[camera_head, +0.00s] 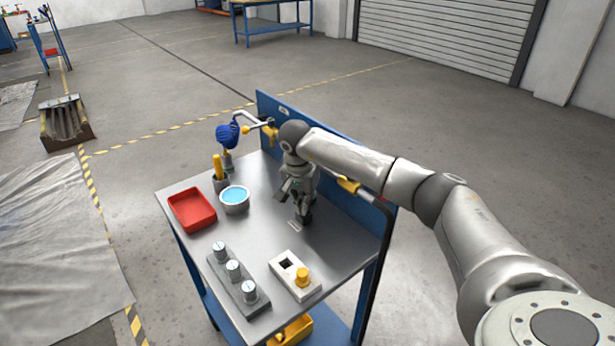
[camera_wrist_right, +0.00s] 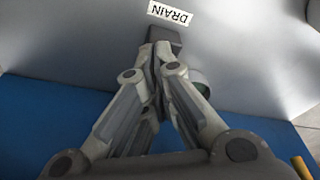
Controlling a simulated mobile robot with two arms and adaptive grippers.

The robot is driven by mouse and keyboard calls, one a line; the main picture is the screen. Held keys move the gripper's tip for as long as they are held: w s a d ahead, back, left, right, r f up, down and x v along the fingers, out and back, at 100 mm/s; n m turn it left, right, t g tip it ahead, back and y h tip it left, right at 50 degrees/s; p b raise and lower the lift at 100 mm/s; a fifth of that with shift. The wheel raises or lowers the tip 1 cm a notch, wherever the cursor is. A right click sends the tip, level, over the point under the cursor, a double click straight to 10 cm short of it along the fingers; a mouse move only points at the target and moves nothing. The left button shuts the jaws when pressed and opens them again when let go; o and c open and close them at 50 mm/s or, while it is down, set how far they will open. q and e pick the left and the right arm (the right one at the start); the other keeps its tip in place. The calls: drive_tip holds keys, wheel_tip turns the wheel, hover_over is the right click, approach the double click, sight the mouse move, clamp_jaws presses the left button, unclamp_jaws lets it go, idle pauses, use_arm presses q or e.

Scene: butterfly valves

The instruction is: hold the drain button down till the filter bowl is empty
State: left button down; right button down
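My right gripper (camera_head: 303,219) reaches down over the right half of the metal cart top. In the right wrist view its fingers (camera_wrist_right: 160,47) come together, with a dark grey block at their tips beside a white DRAIN label (camera_wrist_right: 170,14). The label (camera_head: 294,226) also shows in the head view, just in front of the fingertips. The drain button is not clearly visible; the fingertips hide that spot, and I cannot tell whether they press it. A rounded, greenish-grey part (camera_wrist_right: 197,78) shows partly behind one finger. The filter bowl and its level cannot be made out. My left gripper is out of view.
The cart (camera_head: 262,240) carries a red tray (camera_head: 192,209), a bowl of blue liquid (camera_head: 235,208), a grey block with three knobs (camera_head: 238,281) and a white box with a yellow button (camera_head: 302,277). A blue back panel (camera_head: 345,208) stands close behind my right gripper.

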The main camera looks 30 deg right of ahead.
drive_tip(key=shift+a, duration=0.1)
idle(0.5)
drive_tip(key=shift+w+r+p, duration=0.15)
drive_tip(key=shift+r+p, duration=0.45)
drive_tip(key=shift+r, duration=0.2)
drive_tip(key=shift+w+r+p, duration=0.15)
drive_tip(key=shift+r+p, duration=0.45)
drive_tip(key=shift+r, duration=0.2)
drive_tip(key=shift+d+p+v, duration=0.15)
drive_tip(key=shift+p+v, duration=0.45)
drive_tip(key=shift+v, duration=0.3)
drive_tip(key=shift+d+p+v, duration=0.15)
drive_tip(key=shift+p+v, duration=0.4)
drive_tip(key=shift+v, duration=0.3)
drive_tip(key=shift+d, duration=0.1)
